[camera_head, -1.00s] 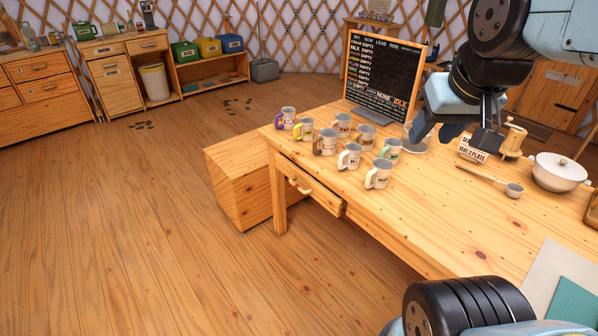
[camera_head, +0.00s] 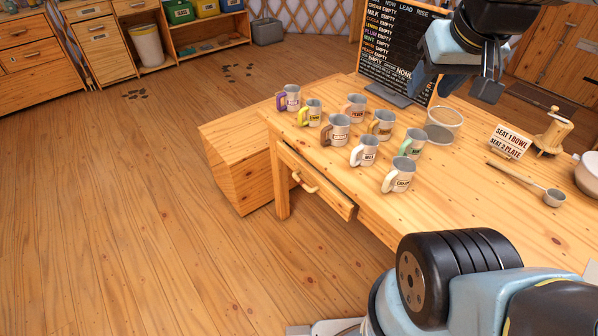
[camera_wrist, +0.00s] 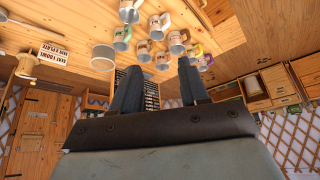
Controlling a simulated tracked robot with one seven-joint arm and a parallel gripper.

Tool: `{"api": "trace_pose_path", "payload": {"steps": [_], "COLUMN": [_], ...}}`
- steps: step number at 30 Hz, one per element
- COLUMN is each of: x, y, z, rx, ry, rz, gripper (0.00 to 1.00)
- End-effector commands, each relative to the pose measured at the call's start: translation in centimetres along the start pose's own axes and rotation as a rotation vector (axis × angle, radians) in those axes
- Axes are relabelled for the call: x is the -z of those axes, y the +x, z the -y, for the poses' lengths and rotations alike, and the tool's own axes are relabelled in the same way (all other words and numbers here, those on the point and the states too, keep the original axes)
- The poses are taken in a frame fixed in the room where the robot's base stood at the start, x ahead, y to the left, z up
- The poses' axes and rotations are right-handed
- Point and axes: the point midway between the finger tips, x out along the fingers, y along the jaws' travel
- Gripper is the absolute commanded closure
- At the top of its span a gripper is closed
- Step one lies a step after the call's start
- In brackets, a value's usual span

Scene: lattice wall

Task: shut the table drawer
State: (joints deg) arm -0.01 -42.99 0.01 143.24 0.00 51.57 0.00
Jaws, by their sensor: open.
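The table drawer (camera_head: 318,183) is in the front of the wooden table (camera_head: 470,205), below the mugs, in the head view. Its front stands a little out from the table edge, so it is partly open. A pale curved handle (camera_head: 304,182) is on its front. My gripper (camera_head: 487,75) is above the far side of the table, near the menu board, well apart from the drawer. In the wrist view, its two dark fingers (camera_wrist: 158,85) stand apart with nothing between them. The drawer is not clearly visible in the wrist view.
Several labelled mugs (camera_head: 362,150) stand on the table above the drawer. A wooden cabinet (camera_head: 236,165) stands left of the drawer. The floor in front is clear.

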Motion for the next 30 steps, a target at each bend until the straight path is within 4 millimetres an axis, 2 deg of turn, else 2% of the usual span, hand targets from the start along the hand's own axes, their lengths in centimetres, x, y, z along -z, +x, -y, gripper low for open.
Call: {"api": "trace_pose_path", "payload": {"steps": [5,8,20,30], "x": [0.1,0.4,1.8,2.9], "y": [0.3,1.2,8.2,14.5], "z": [0.0,0.1,1.1,2.9], "rx": [-0.004,-0.018,-0.109,-0.168], "ry": [-0.024,-0.088,-0.631,-1.141], "rz": [0.017,0.062,0.394,0.676], "gripper": [0.56,0.56,0.56,0.56]}}
